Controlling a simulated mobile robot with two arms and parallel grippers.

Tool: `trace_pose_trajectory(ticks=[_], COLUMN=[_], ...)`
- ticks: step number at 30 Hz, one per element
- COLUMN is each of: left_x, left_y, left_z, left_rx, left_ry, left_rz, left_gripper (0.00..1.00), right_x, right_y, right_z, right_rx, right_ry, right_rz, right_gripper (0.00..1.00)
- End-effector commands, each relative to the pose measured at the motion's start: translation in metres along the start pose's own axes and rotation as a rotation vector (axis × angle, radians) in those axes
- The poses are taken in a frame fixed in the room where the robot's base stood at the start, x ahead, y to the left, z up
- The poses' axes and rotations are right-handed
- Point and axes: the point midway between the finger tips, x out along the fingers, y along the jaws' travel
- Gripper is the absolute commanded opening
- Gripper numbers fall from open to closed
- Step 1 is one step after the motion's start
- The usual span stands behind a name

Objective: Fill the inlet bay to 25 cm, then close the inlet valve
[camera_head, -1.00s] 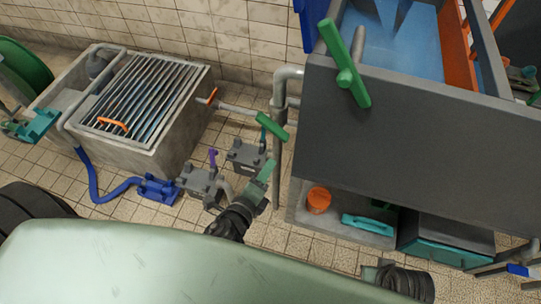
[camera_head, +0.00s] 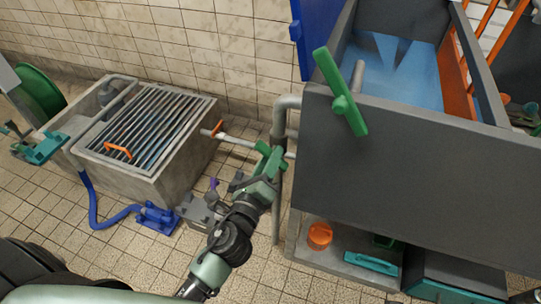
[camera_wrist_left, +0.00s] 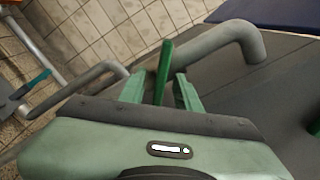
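My left gripper (camera_head: 268,172) is at a green lever handle (camera_head: 270,156) on the pipe between the concrete basin and the grey tank (camera_head: 410,160). In the left wrist view, the fingers (camera_wrist_left: 160,88) stand apart with the green handle (camera_wrist_left: 164,68) between them; I see no firm grip. A second, larger green handle (camera_head: 340,90) is on the tank's front wall near its top. Blue water (camera_head: 400,62) shows inside the tank; I cannot read its depth. I cannot tell which handle is the inlet valve. My right gripper is not in view.
A concrete basin (camera_head: 165,185) with a metal grating stands at the left, with a blue hose (camera_head: 105,218) beside it. A grey upright pipe (camera_head: 279,190) is close to my left gripper. An orange pot (camera_head: 319,236) and teal items are under the tank.

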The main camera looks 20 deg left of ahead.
Motion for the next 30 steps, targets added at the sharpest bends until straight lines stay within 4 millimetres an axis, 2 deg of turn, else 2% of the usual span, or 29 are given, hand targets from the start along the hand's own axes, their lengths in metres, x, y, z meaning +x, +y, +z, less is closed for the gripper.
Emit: trace_pose_trajectory(ticks=[9, 12, 13, 23, 30], left_x=[0.0035, 0.0034, 0.0034, 0.0033, 0.0032], left_y=[0.0003, 0.0003, 0.0003, 0.0007, 0.0007], left_z=[-0.0003, -0.0003, -0.0003, -0.0002, -0.0005], left_rx=[-0.001, -0.001, -0.001, -0.028, -0.152], left_ry=[0.000, 0.000, 0.000, 0.000, -0.001], left_rz=[0.001, 0.001, 0.001, 0.001, 0.002], left_gripper=[0.33, 0.05, 0.00, 0.00, 0.00], right_x=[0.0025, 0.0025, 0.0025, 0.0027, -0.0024], right_y=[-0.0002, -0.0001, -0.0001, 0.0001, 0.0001], right_z=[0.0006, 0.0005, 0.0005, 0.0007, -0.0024], right_rx=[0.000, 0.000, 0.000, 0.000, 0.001], right_ry=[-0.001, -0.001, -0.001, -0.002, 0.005], right_rz=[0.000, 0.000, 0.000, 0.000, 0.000], right_gripper=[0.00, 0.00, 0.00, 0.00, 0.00])
